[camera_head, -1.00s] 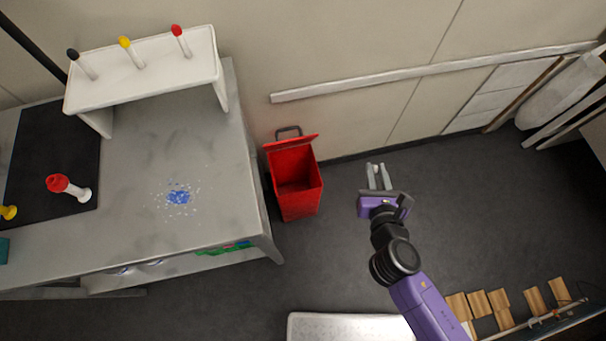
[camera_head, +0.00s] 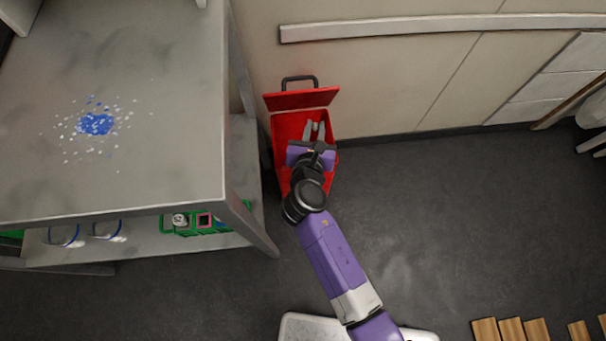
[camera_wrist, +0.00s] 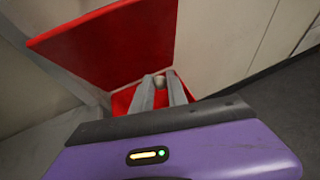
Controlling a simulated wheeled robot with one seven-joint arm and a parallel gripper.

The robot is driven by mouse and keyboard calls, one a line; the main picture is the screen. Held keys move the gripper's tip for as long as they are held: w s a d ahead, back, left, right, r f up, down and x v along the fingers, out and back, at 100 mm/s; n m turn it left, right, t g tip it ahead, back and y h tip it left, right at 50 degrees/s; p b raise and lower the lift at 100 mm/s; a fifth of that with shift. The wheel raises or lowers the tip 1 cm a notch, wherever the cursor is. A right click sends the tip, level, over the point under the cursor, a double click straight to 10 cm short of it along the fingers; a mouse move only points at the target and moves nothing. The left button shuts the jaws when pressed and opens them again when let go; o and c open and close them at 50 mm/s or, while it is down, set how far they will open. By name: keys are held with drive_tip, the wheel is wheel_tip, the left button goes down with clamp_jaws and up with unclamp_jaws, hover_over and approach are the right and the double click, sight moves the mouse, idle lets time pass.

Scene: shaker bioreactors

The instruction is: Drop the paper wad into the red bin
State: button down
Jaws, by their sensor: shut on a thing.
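The red bin (camera_head: 287,127) stands on the floor against the wall, with its lid (camera_head: 301,98) tilted open toward the wall. The lid also fills the upper left of the wrist view (camera_wrist: 112,45). My gripper (camera_head: 314,127) is over the bin's opening in the head view. Its fingers are shut on the paper wad (camera_wrist: 160,78), a small pale thing between the fingertips in the wrist view. The wad shows only as a small pale spot in the head view. How far the fingertips are above or below the rim I cannot tell.
A grey table (camera_head: 150,170) with a blue and white spill (camera_head: 96,124) stands close to the left of the bin. A pale rail (camera_head: 420,25) runs along the wall behind. The dark floor (camera_head: 430,210) right of the bin is open. Wooden pieces (camera_head: 511,330) lie at the lower right.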

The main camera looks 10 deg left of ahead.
wheel_tip(320, 180, down, 7)
drive_tip(key=a+b, duration=0.1)
drive_tip(key=b, duration=0.7)
drive_tip(key=shift+w+a+f, duration=0.2)
drive_tip(key=shift+w+a, duration=0.1)
drive_tip(key=shift+w, duration=0.1)
drive_tip(key=c, duration=1.2)
unclamp_jaws()
drive_tip(key=shift+c, duration=0.2)
drive_tip(key=p+v, duration=0.3)
drive_tip(key=v, duration=0.5)
drive_tip(key=shift+w, duration=0.1)
